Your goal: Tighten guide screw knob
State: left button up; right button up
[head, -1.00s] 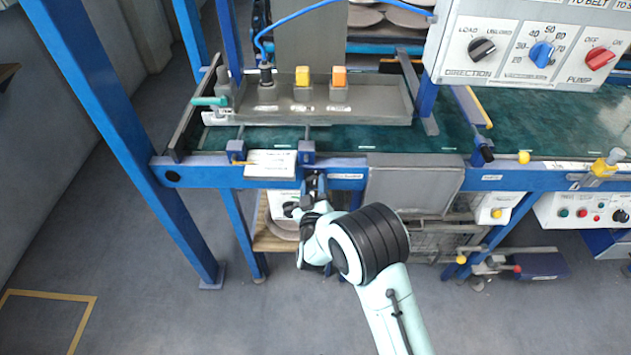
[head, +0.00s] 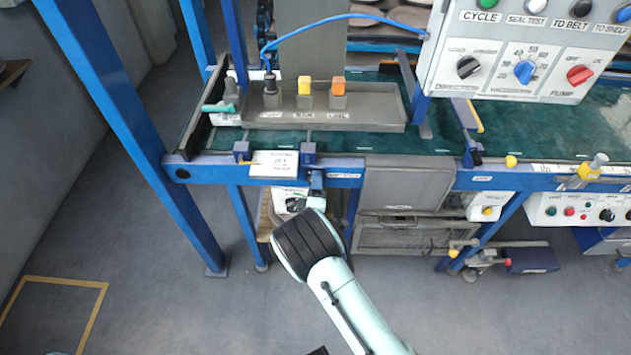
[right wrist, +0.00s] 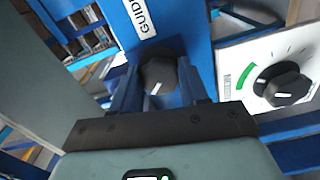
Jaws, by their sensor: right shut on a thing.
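The guide screw knob (right wrist: 158,72) is a dark round knob with a white pointer line. In the right wrist view it stands on the blue beam below a white label beginning "GUID". My right gripper (right wrist: 160,88) has its two fingers on either side of the knob and is shut on it. In the head view my right gripper (head: 316,188) is at the front blue rail, just right of the small white plate. There the knob is hidden by my gripper and arm. My left gripper is not in view.
A white panel with another black knob (right wrist: 285,85) and a green arc sits close to the right in the right wrist view. A grey box (head: 403,186) hangs from the rail right of my gripper. A control panel (head: 520,62) is at upper right. The floor at left is clear.

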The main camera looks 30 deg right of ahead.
jog(key=shift+n+p, duration=0.55)
jog(key=shift+n, duration=1.05)
jog(key=o, duration=1)
jog(key=shift+o, duration=0.2)
jog(key=v, duration=1.3)
jog(key=shift+s, duration=0.25)
